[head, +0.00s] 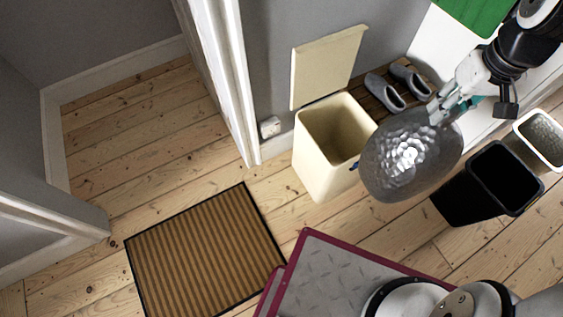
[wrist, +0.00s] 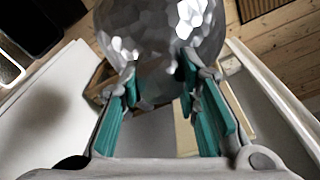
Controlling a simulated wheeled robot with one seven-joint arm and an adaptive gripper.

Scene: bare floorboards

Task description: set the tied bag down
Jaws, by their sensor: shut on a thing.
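The tied bag (head: 410,155) is a rounded, dark grey, shiny bag with a crumpled surface. My gripper (head: 438,112) is shut on its upper right part in the head view and the bag hangs below. In the wrist view the bag (wrist: 165,30) fills the top middle, just beyond the teal-padded fingers of my gripper (wrist: 158,80). The bag's tied neck cannot be made out clearly. In the head view the bag overlaps the right edge of the cream bin; I cannot tell how high it is above the floor.
The cream bin (head: 325,165) stands open and looks empty, its lid (head: 326,65) raised. A black bin (head: 463,200) and a white-rimmed bin (head: 555,158) stand to the right. Grey slippers (head: 384,92) lie behind. A striped doormat (head: 205,250) lies left; bare floorboards (head: 285,212) show between.

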